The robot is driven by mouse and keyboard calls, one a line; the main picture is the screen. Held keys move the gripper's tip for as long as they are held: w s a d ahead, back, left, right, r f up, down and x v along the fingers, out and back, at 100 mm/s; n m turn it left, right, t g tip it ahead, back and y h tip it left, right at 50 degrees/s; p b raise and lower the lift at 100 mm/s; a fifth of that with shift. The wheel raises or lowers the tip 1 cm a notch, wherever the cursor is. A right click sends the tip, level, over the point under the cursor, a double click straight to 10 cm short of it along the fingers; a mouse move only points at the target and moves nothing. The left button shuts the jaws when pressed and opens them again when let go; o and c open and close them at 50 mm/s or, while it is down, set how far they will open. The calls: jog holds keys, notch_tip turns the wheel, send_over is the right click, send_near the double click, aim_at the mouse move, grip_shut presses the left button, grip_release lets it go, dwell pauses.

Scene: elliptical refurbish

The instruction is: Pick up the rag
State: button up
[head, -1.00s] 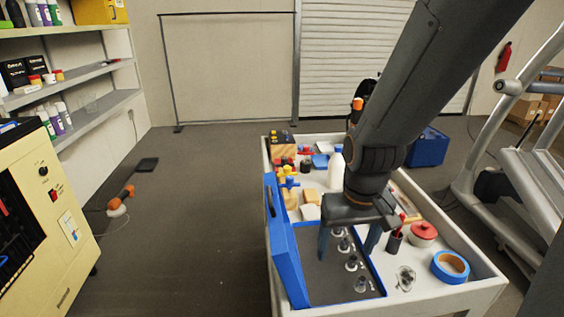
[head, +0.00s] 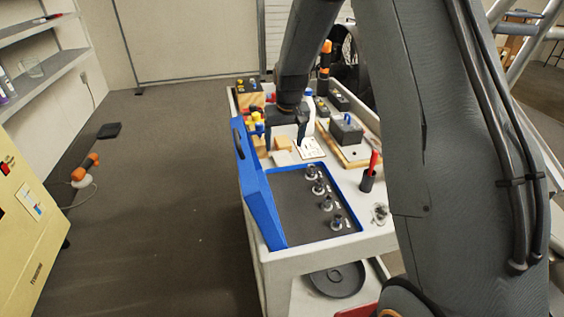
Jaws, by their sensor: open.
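My gripper (head: 285,136) is open over the middle of the white cart (head: 325,250), its fingers pointing down just behind the blue case. I cannot pick out the rag with certainty. A flat white piece with dark marks (head: 312,149) lies right of the fingers, but I cannot tell whether it is cloth. A flat blue, cloth-like patch at the back of the cart in the earlier view is not clearly visible now; my arm covers much of that area. I see nothing held between the fingers.
The open blue case (head: 263,208) holds several metal parts. A dark cup with a red tool (head: 368,180) and a grey box on a board (head: 346,129) stand right.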

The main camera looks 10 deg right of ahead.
aim_at(283, 158)
jog(key=shift+p+x, duration=1.15)
jog(key=shift+x, duration=2.4)
jog(key=shift+s, duration=0.15)
jog(key=c, duration=1.2)
